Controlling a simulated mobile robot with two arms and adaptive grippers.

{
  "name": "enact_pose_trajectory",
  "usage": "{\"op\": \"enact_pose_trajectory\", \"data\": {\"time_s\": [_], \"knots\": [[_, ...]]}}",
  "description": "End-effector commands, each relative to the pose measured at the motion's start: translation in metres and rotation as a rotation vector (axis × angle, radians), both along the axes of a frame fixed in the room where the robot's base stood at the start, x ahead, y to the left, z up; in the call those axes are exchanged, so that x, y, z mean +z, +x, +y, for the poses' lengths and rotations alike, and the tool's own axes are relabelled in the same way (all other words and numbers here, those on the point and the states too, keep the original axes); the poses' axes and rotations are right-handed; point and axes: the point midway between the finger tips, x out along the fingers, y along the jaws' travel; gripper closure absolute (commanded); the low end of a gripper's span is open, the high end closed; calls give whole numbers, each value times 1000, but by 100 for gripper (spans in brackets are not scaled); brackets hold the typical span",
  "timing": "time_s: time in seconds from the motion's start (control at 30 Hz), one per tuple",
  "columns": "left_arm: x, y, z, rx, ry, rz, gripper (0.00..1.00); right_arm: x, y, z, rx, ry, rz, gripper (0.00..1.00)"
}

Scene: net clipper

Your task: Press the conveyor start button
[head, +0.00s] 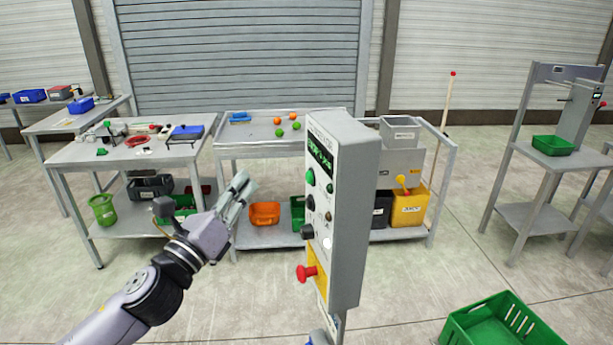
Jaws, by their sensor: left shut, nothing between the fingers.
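A grey control box (350,230) stands upright on a post in the middle of the head view. Its front panel faces left and carries a green-lit display (320,152), a large green button (310,177), several dark knobs or buttons, and a red mushroom button (306,273) on a yellow plate. A small green button or lamp (329,188) sits right of the large green one. My left gripper (245,186) is shut and empty, left of the panel and apart from it, at about the height of the green button. My right gripper does not show.
Behind stand a table with tools (70,153) and a table with orange and green balls (255,130). A green crate (458,328) lies at the lower right. Another stand with a green tray (552,145) is at the right. Open air lies between my gripper and the panel.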

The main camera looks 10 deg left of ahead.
Motion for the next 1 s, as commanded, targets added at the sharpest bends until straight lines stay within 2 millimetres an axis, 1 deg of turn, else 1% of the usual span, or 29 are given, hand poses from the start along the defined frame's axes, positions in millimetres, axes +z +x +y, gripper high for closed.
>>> {"op": "enact_pose_trajectory", "data": {"time_s": [0.17,0.37,0.5,0.7,1.0], "knots": [[4,12,-23,-4,-5,-1,100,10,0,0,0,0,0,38],[3,26,-47,-3,-3,0,100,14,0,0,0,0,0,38],[1,33,-59,0,-3,1,100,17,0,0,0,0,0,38],[1,38,-68,0,0,1,100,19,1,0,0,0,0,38],[0,38,-69,0,0,1,100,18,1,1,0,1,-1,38]]}}
